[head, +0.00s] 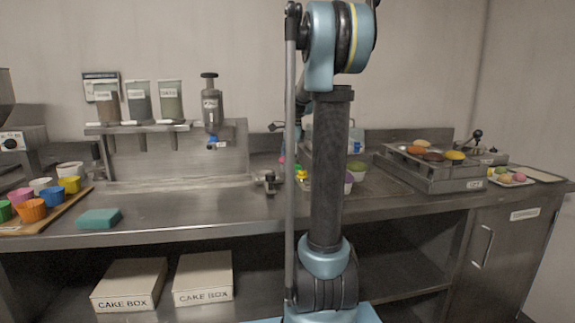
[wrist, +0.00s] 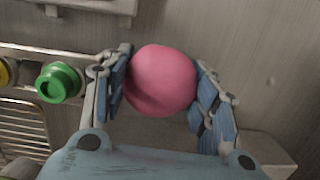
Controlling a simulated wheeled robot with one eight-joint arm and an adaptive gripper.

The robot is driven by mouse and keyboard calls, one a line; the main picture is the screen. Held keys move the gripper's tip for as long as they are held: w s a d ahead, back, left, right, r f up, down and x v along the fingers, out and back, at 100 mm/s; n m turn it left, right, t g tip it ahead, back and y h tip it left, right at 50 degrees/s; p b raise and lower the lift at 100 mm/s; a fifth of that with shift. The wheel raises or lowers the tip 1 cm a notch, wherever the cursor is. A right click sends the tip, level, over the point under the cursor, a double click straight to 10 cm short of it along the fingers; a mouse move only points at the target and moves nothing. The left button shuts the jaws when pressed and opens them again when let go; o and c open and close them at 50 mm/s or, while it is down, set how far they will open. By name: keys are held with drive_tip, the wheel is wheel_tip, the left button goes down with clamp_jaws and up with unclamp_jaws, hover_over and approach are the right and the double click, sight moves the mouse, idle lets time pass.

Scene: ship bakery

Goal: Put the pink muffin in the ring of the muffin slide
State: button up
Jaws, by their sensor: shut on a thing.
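The pink muffin (wrist: 160,80) shows in the wrist view as a smooth, rounded pink top. My gripper (wrist: 163,66) is shut on it, with a blue-padded finger on each side. I cannot clearly make out the ring of the muffin slide in either view.
A green knob (wrist: 58,82) on a metal panel is left of the gripper in the wrist view. In the head view, colored cups (head: 33,210) and a teal sponge (head: 98,218) are at left. A metal tray unit (head: 436,172) is at right. The counter's front middle-left is clear.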

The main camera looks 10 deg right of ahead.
drive_tip(key=o, duration=0.5)
